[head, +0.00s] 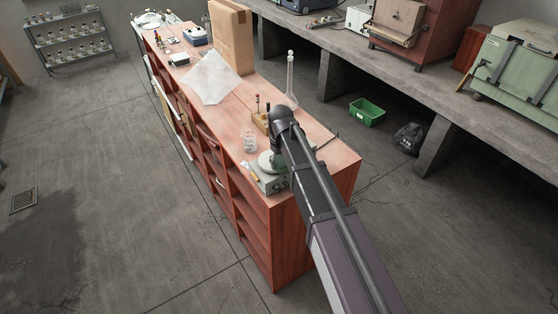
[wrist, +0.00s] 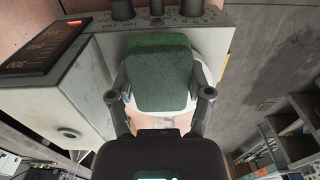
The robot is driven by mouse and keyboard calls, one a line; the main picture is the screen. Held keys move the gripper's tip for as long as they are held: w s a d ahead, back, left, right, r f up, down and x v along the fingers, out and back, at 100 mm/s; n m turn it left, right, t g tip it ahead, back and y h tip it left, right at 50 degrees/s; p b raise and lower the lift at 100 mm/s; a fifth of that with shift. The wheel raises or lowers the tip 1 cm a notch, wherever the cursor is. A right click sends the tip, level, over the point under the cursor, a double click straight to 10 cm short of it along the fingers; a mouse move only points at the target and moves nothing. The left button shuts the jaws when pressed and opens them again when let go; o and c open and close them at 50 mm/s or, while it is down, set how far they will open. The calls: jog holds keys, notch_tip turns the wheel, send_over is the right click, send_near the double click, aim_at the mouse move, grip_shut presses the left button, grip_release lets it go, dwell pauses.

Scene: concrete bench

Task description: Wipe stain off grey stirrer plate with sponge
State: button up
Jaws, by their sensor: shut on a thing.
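A green sponge (wrist: 160,72) is between the two fingers of my gripper (wrist: 160,88) in the wrist view. My gripper is shut on its sides. The grey stirrer plate (wrist: 75,105) has a dark display, a row of knobs and a round white top (wrist: 212,62), partly covered by the sponge. The sponge is over this top; I cannot tell whether it touches. In the head view the stirrer plate (head: 272,184) stands at the near end of the wooden bench, and my arm hides much of it. No stain is visible; the sponge may cover it.
Glass beakers (head: 249,141), a small wooden box (head: 261,122) and a tall glass flask (head: 290,82) stand behind the stirrer plate. The bench's near right corner (head: 338,160) is clear.

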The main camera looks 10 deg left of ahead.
aim_at(269, 153)
jog(key=shift+s+d, duration=0.1)
dwell(0.5)
jog(key=shift+w+a, duration=1.4)
jog(key=shift+a, duration=0.1)
jog(key=shift+w+a, duration=0.1)
jog(key=shift+w+a, duration=1.2)
jog(key=shift+a, duration=0.1)
jog(key=shift+r, duration=0.1)
jog(key=shift+r+p, duration=2.95)
jog(key=shift+p, duration=0.15)
